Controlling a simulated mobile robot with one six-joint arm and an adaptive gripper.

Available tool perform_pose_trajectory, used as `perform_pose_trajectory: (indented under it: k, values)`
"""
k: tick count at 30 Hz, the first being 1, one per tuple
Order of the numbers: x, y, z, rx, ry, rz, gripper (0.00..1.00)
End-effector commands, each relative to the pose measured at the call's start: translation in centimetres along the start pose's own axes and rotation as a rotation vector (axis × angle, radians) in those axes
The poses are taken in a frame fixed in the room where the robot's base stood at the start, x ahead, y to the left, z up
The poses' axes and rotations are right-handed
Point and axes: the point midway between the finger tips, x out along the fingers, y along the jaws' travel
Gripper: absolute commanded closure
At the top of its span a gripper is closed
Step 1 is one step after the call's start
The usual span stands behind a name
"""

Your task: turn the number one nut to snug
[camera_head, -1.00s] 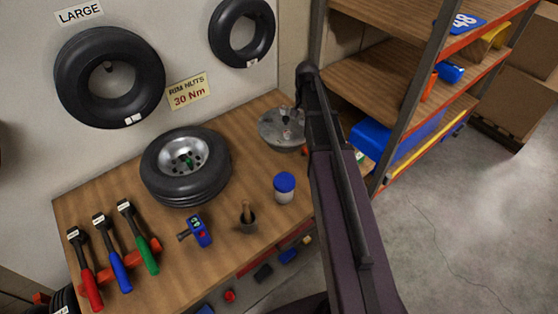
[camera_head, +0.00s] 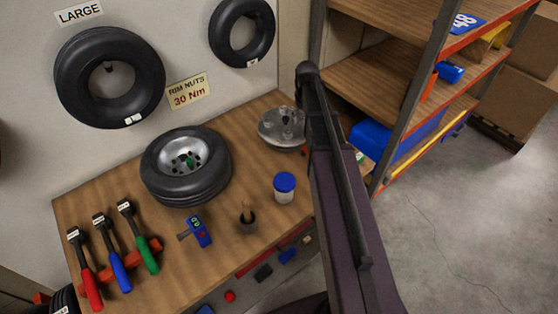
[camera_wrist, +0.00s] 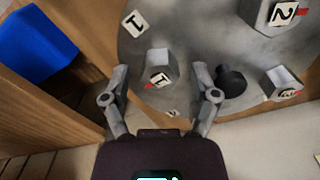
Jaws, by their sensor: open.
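In the wrist view, a grey round metal plate (camera_wrist: 205,30) carries several grey nuts. The number one nut (camera_wrist: 158,62) stands on it, with a white "1" label on its side and a small red mark beside it. A flat "1" tag (camera_wrist: 133,23) lies near it on the plate. My gripper (camera_wrist: 160,72) is open, with one finger on each side of the number one nut and gaps showing. I cannot tell if the tips reach down alongside it. In the head view the plate (camera_head: 270,139) sits at the bench's back right; my arm hides my gripper there.
A black knob (camera_wrist: 231,80) stands right beside my right finger. Other nuts, one labelled "2" (camera_wrist: 281,13), are at the right. A blue bin (camera_wrist: 38,42) is at the left. The bench also holds a tyre (camera_head: 185,190), a blue-lidded jar (camera_head: 284,187) and coloured wrenches (camera_head: 118,270).

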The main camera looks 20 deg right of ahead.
Motion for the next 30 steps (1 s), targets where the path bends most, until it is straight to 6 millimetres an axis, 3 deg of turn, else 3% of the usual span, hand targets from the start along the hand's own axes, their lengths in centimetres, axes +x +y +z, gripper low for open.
perform_pose_trajectory:
  k: [30]
  values:
    - [0.00,-0.05,0.01,-0.684,0.000,0.000,0.23]
